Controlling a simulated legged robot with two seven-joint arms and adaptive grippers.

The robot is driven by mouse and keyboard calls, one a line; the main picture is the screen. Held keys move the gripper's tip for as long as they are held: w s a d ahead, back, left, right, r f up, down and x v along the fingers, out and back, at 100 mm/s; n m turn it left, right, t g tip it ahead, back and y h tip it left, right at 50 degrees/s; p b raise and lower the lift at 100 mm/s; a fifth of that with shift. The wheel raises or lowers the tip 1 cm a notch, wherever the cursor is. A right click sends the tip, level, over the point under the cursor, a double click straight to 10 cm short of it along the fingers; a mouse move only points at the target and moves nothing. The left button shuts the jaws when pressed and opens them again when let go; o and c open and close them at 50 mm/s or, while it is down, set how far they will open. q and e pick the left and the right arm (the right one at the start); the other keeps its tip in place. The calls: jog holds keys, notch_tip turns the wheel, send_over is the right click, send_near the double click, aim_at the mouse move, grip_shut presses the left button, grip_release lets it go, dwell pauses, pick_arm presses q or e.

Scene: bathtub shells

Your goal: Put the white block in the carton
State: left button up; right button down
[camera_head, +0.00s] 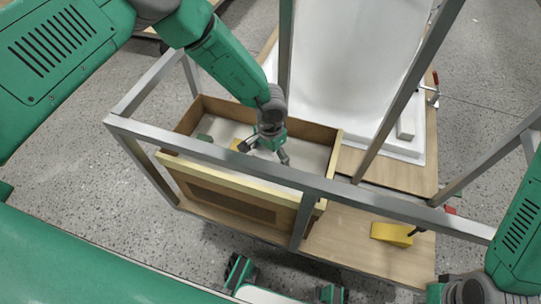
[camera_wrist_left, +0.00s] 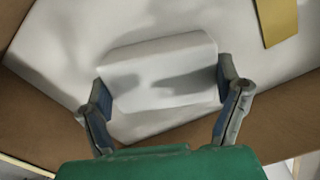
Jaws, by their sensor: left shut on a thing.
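The white block (camera_wrist_left: 160,75) sits between the two fingers of my left gripper (camera_wrist_left: 165,95) in the left wrist view, with a finger pressed on each end. In the head view my left gripper (camera_head: 266,148) reaches down inside the brown-walled carton (camera_head: 328,160). The block is hard to make out there against the carton's white floor. In the wrist view the block is over that floor, close to a brown wall; whether it touches the floor I cannot tell. My right gripper (camera_head: 437,293) is at the lower right edge of the head view, its fingers cut off.
A white tub shell (camera_head: 340,60) stands behind. A yellow block (camera_head: 392,233) lies on the wooden board (camera_head: 340,232) at right.

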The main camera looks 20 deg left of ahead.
aim_at(270, 155)
pick_arm(q)
jog(key=o, duration=0.7)
notch_tip(270, 155, up, 12)
jog(key=p, duration=0.4)
jog(key=shift+a, duration=0.1)
